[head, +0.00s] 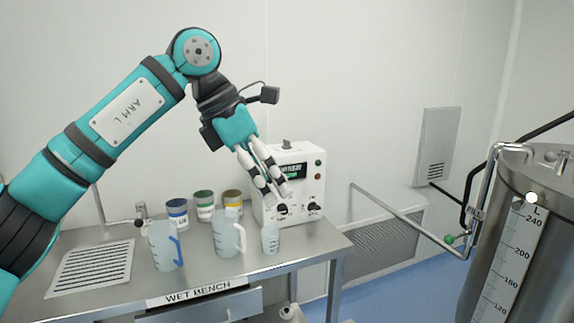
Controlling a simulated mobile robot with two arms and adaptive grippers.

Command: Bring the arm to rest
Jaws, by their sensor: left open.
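My left arm, labelled "ARM L", comes in from the left and bends down over the wet bench (200,292). My left gripper (274,198) is open, its two white and black fingers pointing down in front of the white instrument box (307,178). Nothing shows between the fingers. A small clear bottle (270,240) stands on the bench below the fingertips, apart from them. My right gripper does not show.
A jug with a blue handle (163,247) and one with a white handle (227,237) stand on the bench. Behind are blue (177,213), green (204,206) and yellow-banded (232,198) tins. A steel tank (500,250) stands right, with blue floor between.

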